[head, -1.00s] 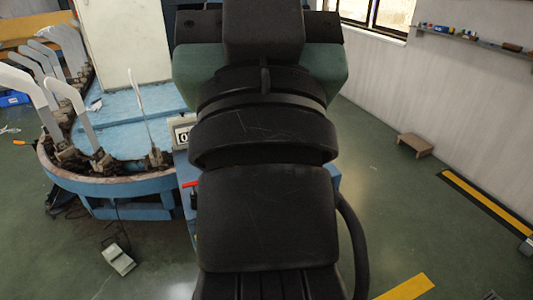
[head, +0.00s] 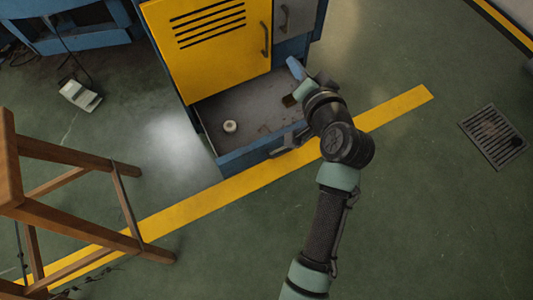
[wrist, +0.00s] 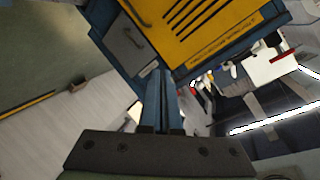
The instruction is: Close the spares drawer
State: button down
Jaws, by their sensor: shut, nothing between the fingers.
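The spares drawer (head: 222,163) is pulled out at the bottom of the blue cabinet in the head view. Its grey inside is visible, with a small pale roll (head: 230,127) in it and a dark brownish item near the right side. A grey handle (head: 283,147) is on its front. My gripper (head: 296,69) is at the drawer's right side, near the cabinet face, partly hidden by my wrist. In the wrist view its blue fingers (wrist: 161,100) are together with nothing between them, pointing toward the cabinet. I cannot tell whether they touch anything.
Above the drawer are a closed yellow vented door (head: 215,65) and a grey drawer front (head: 293,17). A wooden stool (head: 75,155) stands at the left. A yellow floor stripe (head: 205,200) passes the drawer's front. A floor grate (head: 493,137) lies at the right.

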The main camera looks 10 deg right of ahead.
jog(key=s+f+m+g+y+b, duration=0.1)
jog(key=s+f+m+b, duration=0.2)
jog(key=f, duration=0.8)
jog(key=s+f+g+b, duration=0.15)
jog(key=f+b, duration=0.35)
jog(key=f, duration=0.6)
jog(key=m+y+b, duration=0.1)
jog(key=m+b, duration=0.2)
jog(key=b, duration=0.3)
send_near(262, 147)
jog(key=b+x, duration=0.2)
jog(key=b, duration=0.1)
jog(key=b+x, duration=0.3)
jog(key=b, duration=0.1)
jog(key=shift+w+d+f, duration=0.1)
jog(key=shift+w+f, duration=0.05)
jog(key=shift+f, duration=0.25)
jog(key=shift+w+r, duration=0.15)
jog(key=shift+w, duration=0.3)
